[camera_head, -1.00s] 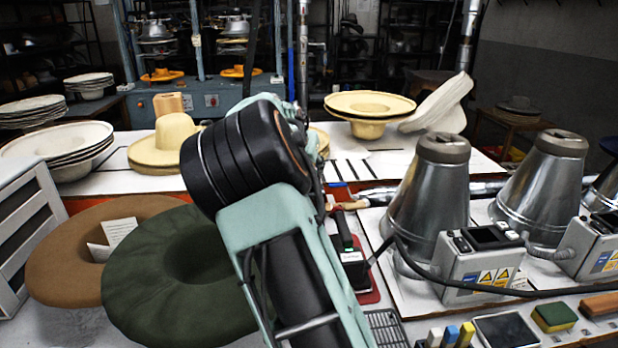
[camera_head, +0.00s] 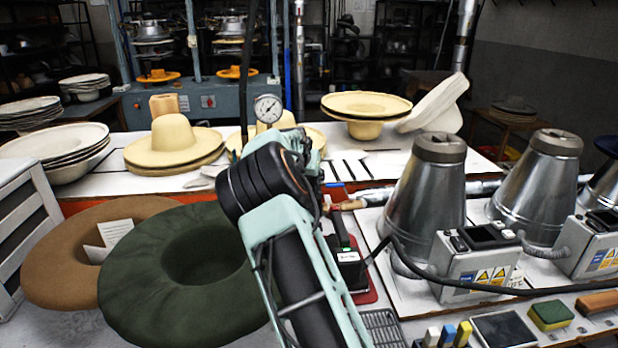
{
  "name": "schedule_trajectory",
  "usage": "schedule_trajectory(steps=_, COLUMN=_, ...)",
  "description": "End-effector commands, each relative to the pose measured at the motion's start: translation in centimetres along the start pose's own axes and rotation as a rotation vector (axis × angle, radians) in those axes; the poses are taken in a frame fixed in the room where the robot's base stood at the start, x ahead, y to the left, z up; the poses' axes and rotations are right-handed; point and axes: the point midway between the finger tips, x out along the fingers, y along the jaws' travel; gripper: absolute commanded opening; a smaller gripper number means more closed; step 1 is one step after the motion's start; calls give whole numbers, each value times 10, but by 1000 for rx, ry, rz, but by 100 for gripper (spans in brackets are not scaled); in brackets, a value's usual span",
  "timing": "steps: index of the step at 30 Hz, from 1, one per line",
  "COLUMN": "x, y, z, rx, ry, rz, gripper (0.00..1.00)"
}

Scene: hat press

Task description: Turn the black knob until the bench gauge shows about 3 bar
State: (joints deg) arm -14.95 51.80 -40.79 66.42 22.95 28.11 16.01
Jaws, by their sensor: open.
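A round white bench gauge (camera_head: 268,108) stands upright at the back of the white bench, just above my arm. A dark needle shows on its dial, but the numbers are too small to read. I cannot make out the black knob; my arm covers the area below the gauge. My arm reaches up from the bottom centre toward the gauge, and its black joint sits just below the dial. My gripper is hidden behind the arm, so its fingers and their distance from the knob do not show.
Straw hats (camera_head: 174,142) sit left of the gauge, and more (camera_head: 366,104) stand to its right. A green felt hat (camera_head: 135,262) and a brown one (camera_head: 50,262) lie front left. Metal cones (camera_head: 428,190) with control boxes (camera_head: 478,262) fill the right. A dark hose crosses there.

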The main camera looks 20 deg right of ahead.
Motion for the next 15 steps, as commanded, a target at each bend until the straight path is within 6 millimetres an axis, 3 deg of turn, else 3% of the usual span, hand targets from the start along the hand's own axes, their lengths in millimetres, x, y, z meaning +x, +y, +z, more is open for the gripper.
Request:
schedule_trajectory(steps=3, x=0, y=0, z=0, rx=0, ry=0, rz=0, gripper=45)
schedule_trajectory(steps=12, x=0, y=0, z=0, rx=1, ry=0, rz=0, gripper=13)
schedule_trajectory(steps=15, x=0, y=0, z=0, rx=0, ry=0, rz=-2, gripper=13)
